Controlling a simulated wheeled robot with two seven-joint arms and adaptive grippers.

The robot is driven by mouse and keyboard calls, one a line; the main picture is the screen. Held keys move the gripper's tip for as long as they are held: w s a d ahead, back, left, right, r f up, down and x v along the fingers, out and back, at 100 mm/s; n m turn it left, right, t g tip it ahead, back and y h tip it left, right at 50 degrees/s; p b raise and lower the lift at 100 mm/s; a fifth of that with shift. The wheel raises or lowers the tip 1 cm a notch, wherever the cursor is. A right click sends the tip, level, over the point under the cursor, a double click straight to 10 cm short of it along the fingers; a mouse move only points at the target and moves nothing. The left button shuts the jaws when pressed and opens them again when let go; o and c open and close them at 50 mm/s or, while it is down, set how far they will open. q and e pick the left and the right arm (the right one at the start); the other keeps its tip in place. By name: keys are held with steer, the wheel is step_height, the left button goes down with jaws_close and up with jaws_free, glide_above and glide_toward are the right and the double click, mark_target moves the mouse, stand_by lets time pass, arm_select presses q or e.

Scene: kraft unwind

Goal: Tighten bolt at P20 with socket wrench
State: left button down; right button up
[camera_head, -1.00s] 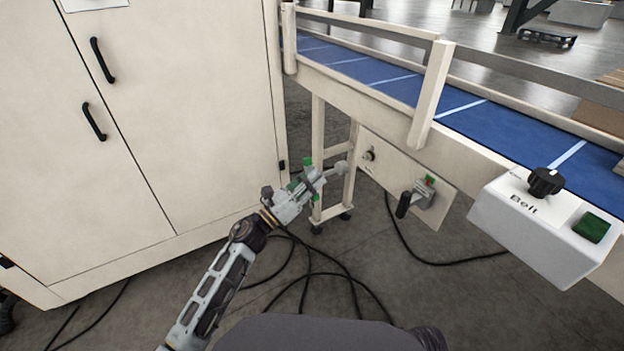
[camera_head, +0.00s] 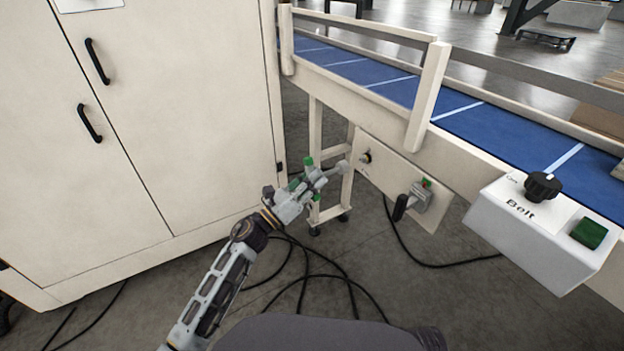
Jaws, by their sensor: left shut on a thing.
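A cream panel (camera_head: 430,212) hangs under the conveyor's side rail. A small round bolt-like fitting (camera_head: 366,157) sits near its upper left; a label by it is too small to read. My left gripper (camera_head: 312,181), grey with green parts, is shut on a small grey tool, seemingly the socket wrench (camera_head: 342,167). The tool's rounded end points right towards the fitting, with a small gap between them in the picture. The fingers partly hide the tool, and depth is hard to judge. My right gripper is not in view.
A lever switch (camera_head: 418,198) with a black handle is on the panel's right. A white Belt control box (camera_head: 545,232) stands out at right. A cream cabinet (camera_head: 170,130) fills the left. A conveyor leg (camera_head: 316,135) stands behind the gripper. Black cables (camera_head: 335,272) lie on the floor.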

mark_target(333, 171)
arm_select(q)
steer(key=shift+w+d+r, duration=0.1)
steer(key=shift+w+d, duration=0.05)
steer(key=shift+d, duration=0.1)
steer(key=shift+w+d, duration=0.9)
steer(key=shift+d, duration=0.3)
steer(key=shift+w+d, duration=0.9)
steer(key=shift+d, duration=0.3)
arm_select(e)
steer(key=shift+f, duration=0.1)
arm_select(q)
steer(key=shift+m+h+b, duration=0.3)
steer(key=shift+m+b, duration=0.25)
steer(key=shift+m, duration=0.05)
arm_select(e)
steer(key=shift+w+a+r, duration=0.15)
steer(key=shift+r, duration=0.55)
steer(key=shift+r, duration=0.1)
